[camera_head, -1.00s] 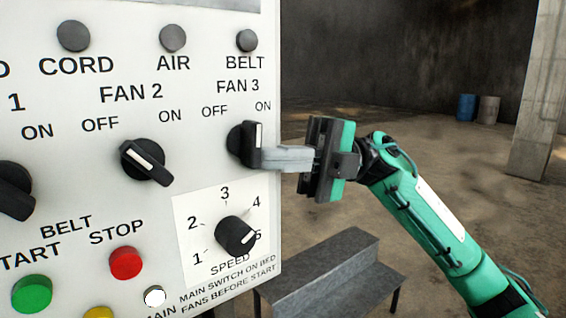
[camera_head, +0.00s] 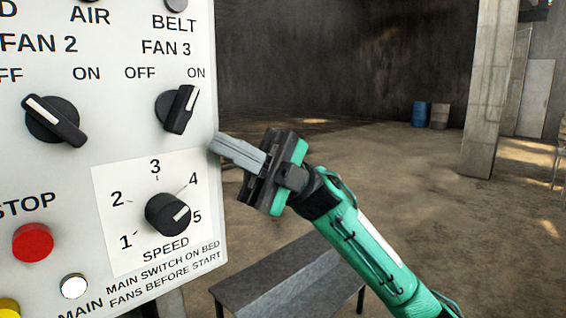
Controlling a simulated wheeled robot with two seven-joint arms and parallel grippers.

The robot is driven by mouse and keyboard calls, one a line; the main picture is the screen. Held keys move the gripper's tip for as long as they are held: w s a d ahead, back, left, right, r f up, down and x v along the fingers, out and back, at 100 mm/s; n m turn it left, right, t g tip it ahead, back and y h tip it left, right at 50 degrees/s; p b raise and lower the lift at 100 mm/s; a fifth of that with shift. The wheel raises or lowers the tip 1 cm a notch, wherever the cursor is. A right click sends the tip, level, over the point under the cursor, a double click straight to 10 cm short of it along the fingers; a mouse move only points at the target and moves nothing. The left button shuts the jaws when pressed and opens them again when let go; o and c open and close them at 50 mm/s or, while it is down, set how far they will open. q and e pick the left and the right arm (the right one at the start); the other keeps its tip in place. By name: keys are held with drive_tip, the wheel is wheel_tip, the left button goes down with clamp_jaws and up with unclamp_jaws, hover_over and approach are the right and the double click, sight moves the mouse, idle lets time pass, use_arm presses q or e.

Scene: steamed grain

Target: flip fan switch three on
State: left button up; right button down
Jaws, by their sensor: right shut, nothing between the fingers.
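The FAN 3 switch (camera_head: 176,110) is a black rotary knob on the white control panel (camera_head: 120,150). Its white pointer mark leans up and right, toward the ON label. My right gripper (camera_head: 219,146) is shut and empty. Its grey fingertips are just right of and below the knob, by the panel's right edge, and appear apart from the knob. My left gripper is not in view.
The FAN 2 knob (camera_head: 54,120) points up-left toward OFF. The SPEED dial (camera_head: 168,214) is below FAN 3, and a red STOP button (camera_head: 33,242) is at lower left. A grey metal bench (camera_head: 290,278) stands below my right arm. Open floor lies to the right.

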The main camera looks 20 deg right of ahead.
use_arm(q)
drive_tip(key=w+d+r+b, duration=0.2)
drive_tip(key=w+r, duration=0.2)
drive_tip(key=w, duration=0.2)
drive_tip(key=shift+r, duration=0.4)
use_arm(e)
drive_tip(key=v, duration=1)
drive_tip(key=shift+d+r, duration=0.3)
drive_tip(key=shift+r, duration=0.05)
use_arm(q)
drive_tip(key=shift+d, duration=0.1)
